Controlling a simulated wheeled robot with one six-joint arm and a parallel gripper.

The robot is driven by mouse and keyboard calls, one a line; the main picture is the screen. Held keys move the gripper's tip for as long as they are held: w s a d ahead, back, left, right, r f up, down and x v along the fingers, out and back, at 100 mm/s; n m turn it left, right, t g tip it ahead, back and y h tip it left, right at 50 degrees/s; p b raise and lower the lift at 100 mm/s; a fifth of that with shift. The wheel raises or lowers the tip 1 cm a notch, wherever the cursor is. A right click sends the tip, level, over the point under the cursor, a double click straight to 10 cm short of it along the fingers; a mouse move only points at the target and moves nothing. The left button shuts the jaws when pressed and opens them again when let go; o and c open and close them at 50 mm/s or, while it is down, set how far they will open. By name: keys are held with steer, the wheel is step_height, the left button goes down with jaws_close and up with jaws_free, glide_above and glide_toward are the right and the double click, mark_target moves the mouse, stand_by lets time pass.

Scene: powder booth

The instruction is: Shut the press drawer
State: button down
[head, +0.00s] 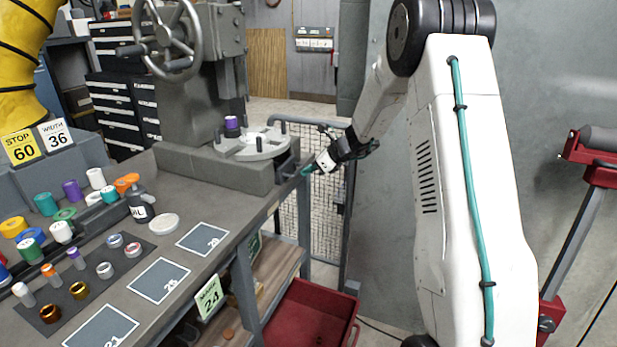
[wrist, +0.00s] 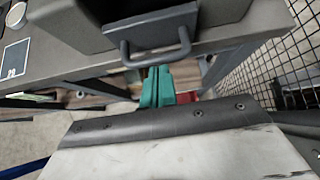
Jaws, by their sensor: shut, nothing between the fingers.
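The grey press (head: 205,95) with its handwheel stands at the back of the bench. At the right end of its low base is the press drawer (head: 287,165); my gripper partly hides that end in the head view. In the wrist view the dark drawer front (wrist: 160,36) carries a bar handle (wrist: 155,60) near the bench edge. How far the drawer stands out is hard to tell. My gripper (head: 307,170) is shut and empty. Its teal fingers (wrist: 157,82) point at the drawer front, at or just below the handle; I cannot tell whether they touch.
The bench (head: 210,265) holds labelled plates, a grey mat (head: 95,280) with several small parts, and a pale disc (head: 163,223). A red bin (head: 300,318) sits below the bench edge. A wire mesh panel (head: 325,205) stands behind my gripper. A red stand (head: 595,175) is at right.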

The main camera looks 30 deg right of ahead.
steer(key=shift+w+a+r, duration=0.1)
steer(key=shift+w+a, duration=0.55)
steer(key=shift+w, duration=0.05)
steer(key=shift+a, duration=0.1)
steer(key=s+d+r, duration=0.5)
steer(key=s+d, duration=0.2)
steer(key=s, duration=0.2)
steer(key=shift+s+d+r, duration=0.15)
steer(key=shift+d+r, duration=0.15)
steer(key=shift+d, duration=0.1)
